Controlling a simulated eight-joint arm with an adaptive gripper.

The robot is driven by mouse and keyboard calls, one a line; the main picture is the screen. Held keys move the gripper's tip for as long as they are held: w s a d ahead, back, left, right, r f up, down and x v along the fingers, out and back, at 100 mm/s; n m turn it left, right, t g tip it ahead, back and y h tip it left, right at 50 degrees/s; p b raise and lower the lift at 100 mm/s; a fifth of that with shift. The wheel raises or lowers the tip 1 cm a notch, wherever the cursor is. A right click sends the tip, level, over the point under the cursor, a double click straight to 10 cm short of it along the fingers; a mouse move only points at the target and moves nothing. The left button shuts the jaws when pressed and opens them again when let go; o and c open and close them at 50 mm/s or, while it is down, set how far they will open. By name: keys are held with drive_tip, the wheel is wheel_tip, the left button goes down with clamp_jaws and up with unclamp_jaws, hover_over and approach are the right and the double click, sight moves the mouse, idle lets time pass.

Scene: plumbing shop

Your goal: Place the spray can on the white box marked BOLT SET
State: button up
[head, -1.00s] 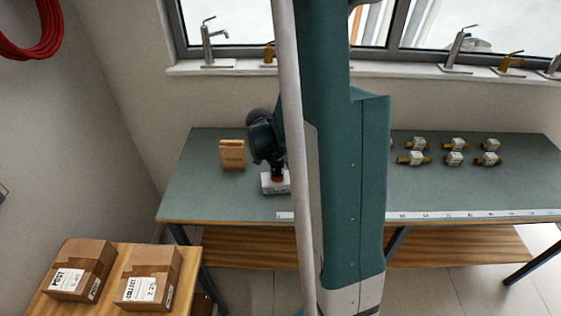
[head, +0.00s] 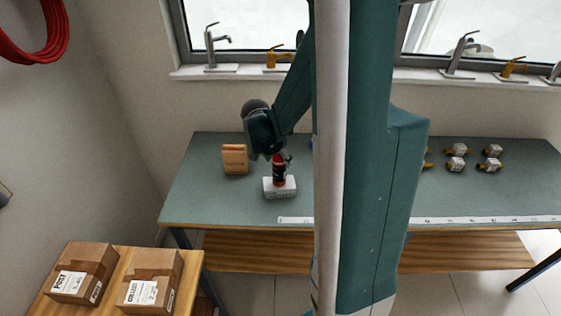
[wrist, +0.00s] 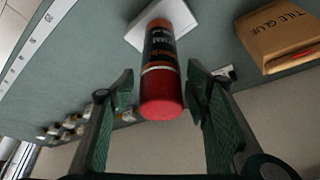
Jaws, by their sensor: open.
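The spray can (head: 279,172), dark with a red cap, stands upright on the white box (head: 280,192) on the green bench. In the wrist view the can (wrist: 160,50) shows its red cap toward me, with the white box (wrist: 136,38) beyond its far end. My gripper (head: 276,155) is at the can's top in the head view. In the wrist view my gripper (wrist: 160,82) is open, one finger on each side of the can, with gaps visible between fingers and can. The writing on the box is too small to read.
A tan tile glue bag (head: 235,159) stands left of the box, close to my gripper. Several brass-and-white valve fittings (head: 456,164) stand on the right of the bench. A white ruled strip (head: 460,219) runs along the front edge. My arm hides the bench's middle.

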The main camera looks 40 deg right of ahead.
drive_tip(key=shift+v, duration=2.75)
drive_tip(key=s+a+r+n+t+y, duration=0.15)
drive_tip(key=a+r+n, duration=0.3)
drive_tip(key=a, duration=0.45)
drive_tip(key=s+a+r+n+t, duration=0.25)
drive_tip(key=a+r, duration=0.25)
drive_tip(key=a, duration=0.4)
drive_tip(key=s+a+r+n+t+y, duration=0.1)
drive_tip(key=s+a+r+n, duration=0.1)
drive_tip(key=s+a+n, duration=0.2)
drive_tip(key=s+a+r+n+t+y, duration=0.1)
drive_tip(key=s+a+n, duration=0.3)
drive_tip(key=a, duration=0.7)
drive_tip(key=shift+s+r+n+y, duration=0.4)
drive_tip(key=shift+s+r+y, duration=0.15)
drive_tip(key=shift+s+r, duration=0.15)
